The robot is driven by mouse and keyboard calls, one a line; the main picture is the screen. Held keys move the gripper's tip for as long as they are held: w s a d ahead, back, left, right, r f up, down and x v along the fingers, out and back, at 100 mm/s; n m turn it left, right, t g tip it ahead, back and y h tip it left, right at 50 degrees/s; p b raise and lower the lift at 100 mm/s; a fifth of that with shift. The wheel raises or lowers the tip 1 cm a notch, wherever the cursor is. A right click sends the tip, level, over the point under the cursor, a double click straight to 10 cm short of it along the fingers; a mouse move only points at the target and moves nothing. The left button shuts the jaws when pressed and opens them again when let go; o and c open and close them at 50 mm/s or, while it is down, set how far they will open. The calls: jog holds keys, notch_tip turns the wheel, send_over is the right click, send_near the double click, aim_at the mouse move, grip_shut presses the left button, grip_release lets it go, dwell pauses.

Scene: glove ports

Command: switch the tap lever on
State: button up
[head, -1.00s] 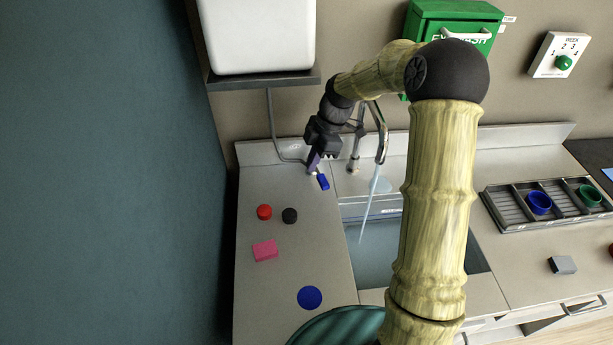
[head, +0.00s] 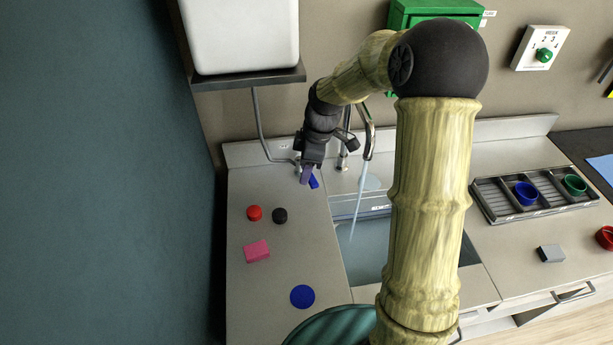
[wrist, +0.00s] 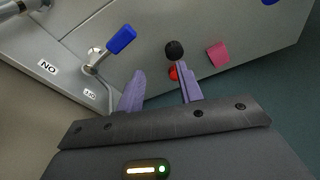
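The tap lever (wrist: 120,40) has a blue handle on a metal pivot, beside the ON label (wrist: 47,66) and the OFF label (wrist: 90,94). In the head view the blue handle (head: 314,182) shows just right of my gripper (head: 305,177), which partly covers it. In the wrist view my gripper (wrist: 160,90) has its two purple fingers apart with nothing between them. The handle lies outside them, beyond the left finger. The metal tap (head: 369,130) stands behind the sink, with a pale blue stream (head: 358,205) below its spout.
A red knob-like piece (head: 254,213), a black one (head: 280,215), a pink block (head: 257,251) and a blue disc (head: 302,297) are on the left counter. The sink (head: 365,250) is right of them. A rack (head: 545,208) holds cups. A teal wall (head: 95,170) bounds the left.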

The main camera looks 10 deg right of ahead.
jog(key=s+d+m+t+h, duration=0.1)
jog(key=s+d+m, duration=0.1)
jog(key=s+m, duration=0.5)
jog(key=s+d+r+m+t+h, duration=0.1)
jog(key=s+d+m, duration=0.2)
jog(key=s+m, duration=0.5)
jog(key=shift+s+r+t+h, duration=0.3)
jog(key=shift+s, duration=0.95)
jog(key=shift+w+a, duration=0.1)
